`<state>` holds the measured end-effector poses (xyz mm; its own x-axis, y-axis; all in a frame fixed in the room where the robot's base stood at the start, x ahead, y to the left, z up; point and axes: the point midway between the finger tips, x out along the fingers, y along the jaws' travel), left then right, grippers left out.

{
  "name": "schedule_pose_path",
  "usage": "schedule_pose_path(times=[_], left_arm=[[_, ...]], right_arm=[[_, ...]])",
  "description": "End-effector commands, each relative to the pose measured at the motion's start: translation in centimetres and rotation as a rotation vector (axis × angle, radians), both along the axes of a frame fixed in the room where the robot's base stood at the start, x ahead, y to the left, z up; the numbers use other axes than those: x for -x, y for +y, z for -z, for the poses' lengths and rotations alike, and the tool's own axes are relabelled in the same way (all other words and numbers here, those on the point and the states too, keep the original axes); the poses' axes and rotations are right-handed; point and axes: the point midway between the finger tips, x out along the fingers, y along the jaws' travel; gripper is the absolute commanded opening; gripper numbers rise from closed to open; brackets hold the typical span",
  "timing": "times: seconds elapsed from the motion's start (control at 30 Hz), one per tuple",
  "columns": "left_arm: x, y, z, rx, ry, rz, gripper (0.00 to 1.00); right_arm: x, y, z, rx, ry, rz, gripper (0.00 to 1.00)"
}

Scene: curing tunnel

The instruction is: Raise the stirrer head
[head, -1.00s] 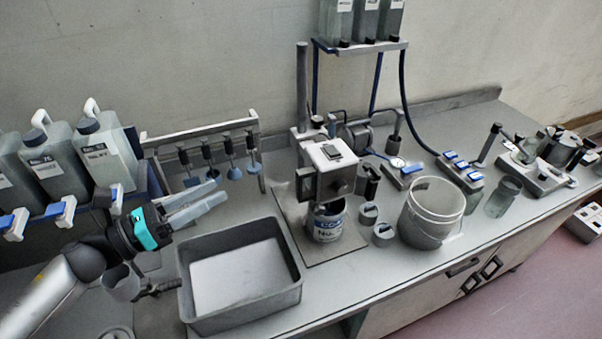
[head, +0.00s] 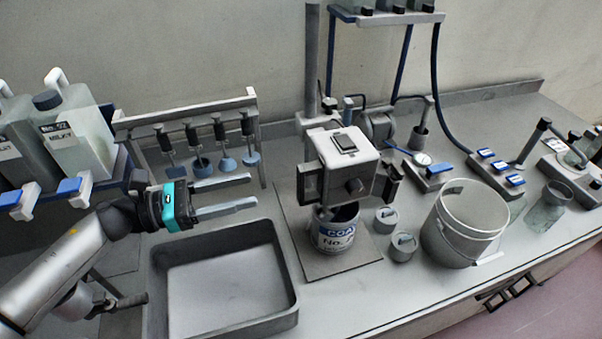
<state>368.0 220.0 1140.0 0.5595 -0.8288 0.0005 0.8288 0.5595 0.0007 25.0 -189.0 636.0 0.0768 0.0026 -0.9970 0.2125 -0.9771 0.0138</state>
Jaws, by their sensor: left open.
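The stirrer head (head: 342,158) is a pale grey box with dark side parts and a dark front knob, mounted at an upright post (head: 311,62). It sits low, right above a can (head: 335,231) with a blue and white label that stands on the base plate (head: 352,262). The stirrer's lower end is hidden in the can. My left gripper (head: 252,191) is open and empty, its two fingers pointing right toward the stirrer head, with a clear gap between them. My right gripper is not in view.
A grey tray (head: 153,285) lies below my left gripper. A rack (head: 185,118) with hanging stirring tools stands behind it. Two small weights (head: 404,247) and a clear bucket (head: 464,222) stand right of the can. Bottles (head: 75,135) stand at left.

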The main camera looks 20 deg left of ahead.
Motion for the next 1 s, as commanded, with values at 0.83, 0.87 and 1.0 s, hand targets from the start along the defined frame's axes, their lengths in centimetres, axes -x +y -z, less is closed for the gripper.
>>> schedule_pose_path(times=[0.83, 0.87, 1.0], left_arm=[[-6.4, -9.5, 0.0, 0.0, 0.0, -0.001, 0.57], [-6.5, -9.6, 0.0, -0.001, 0.001, -0.001, 0.57], [-6.5, -9.6, 0.0, -0.001, 0.001, -0.001, 0.57]], right_arm=[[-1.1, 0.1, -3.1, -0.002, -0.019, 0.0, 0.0], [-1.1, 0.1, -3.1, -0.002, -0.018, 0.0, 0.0], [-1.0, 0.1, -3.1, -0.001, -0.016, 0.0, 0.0]])
